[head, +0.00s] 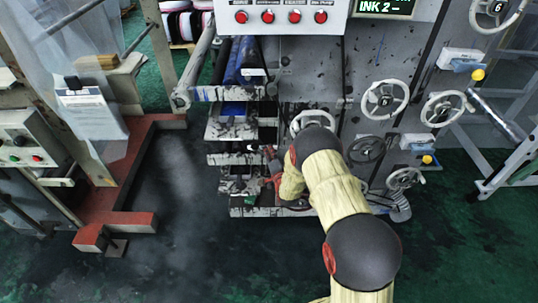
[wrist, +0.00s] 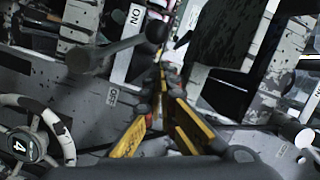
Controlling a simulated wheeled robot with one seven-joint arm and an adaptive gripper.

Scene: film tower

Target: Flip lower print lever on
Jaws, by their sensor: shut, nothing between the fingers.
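In the wrist view a grey lever with a thick rounded handle (wrist: 108,48) runs to a dark round pivot (wrist: 156,31). An ON label (wrist: 135,16), seen upside down, and a smaller OFF label (wrist: 112,97) are near it. I cannot tell for certain that this is the lower print lever, nor which setting it is in. My gripper (wrist: 162,82) is shut and empty, its yellow fingers beside the lever, apparently apart from it. In the head view my gripper (head: 272,172) is at the lower machine rack, partly hidden by my arm; the lever is not clear there.
Stacked rack plates (head: 232,131) stand left of my arm. Handwheels (head: 384,100) cover the machine front to the right; a wheel marked 4 (wrist: 22,145) is close in the wrist view. A red-edged frame (head: 130,222) stands left, with open dark floor (head: 190,190) between.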

